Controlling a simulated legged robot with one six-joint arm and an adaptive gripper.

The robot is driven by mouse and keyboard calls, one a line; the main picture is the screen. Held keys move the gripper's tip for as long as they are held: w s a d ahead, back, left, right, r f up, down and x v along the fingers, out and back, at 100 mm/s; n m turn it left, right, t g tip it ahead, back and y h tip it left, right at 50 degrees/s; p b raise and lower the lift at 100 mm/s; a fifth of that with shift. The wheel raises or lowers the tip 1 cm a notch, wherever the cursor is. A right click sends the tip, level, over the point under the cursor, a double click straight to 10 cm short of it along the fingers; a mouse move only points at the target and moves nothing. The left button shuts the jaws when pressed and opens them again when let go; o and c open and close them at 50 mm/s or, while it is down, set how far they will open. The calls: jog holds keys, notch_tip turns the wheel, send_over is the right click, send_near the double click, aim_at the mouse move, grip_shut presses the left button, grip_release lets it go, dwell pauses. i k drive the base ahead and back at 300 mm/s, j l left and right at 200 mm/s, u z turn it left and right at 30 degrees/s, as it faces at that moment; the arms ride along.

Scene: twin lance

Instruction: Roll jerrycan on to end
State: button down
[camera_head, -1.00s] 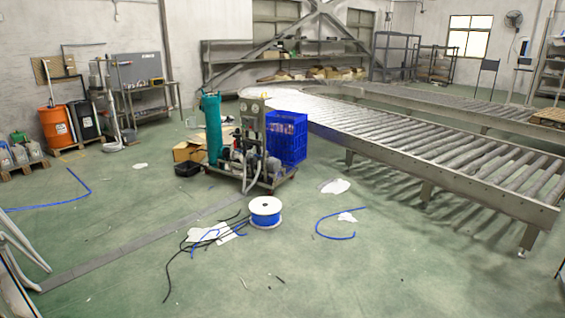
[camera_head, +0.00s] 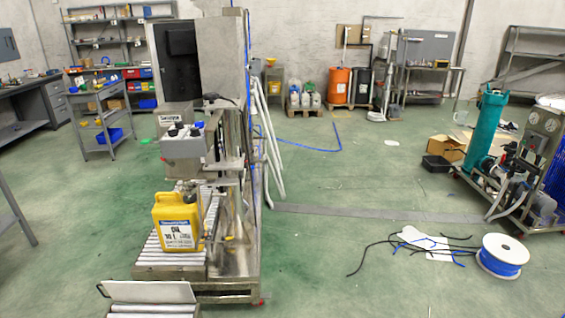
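A yellow jerrycan (camera_head: 177,222) with a white label stands upright on a short roller conveyor (camera_head: 170,271) at the lower left. The conveyor runs through a filling machine (camera_head: 184,146) with a grey control box. The near end of the conveyor is just in front of the jerrycan. My gripper is not in view.
A separate short roller section with a raised pale plate (camera_head: 147,291) sits at the bottom edge. A blue hose reel (camera_head: 502,256), loose black cables (camera_head: 400,248) and a teal pump unit (camera_head: 487,135) are at right. The green floor in the middle is mostly clear.

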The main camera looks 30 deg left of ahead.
aim_at(175, 221)
jog(key=i+j+u, duration=0.15)
jog(key=i+u, duration=0.25)
jog(key=i+j+u, duration=0.1)
jog(key=u, duration=0.25)
jog(key=i+u, duration=0.4)
jog(key=i+l+u, duration=0.15)
jog(key=i+u, duration=0.2)
jog(key=i+j+u, duration=0.3)
jog(key=i+u, duration=0.3)
jog(key=j, duration=0.05)
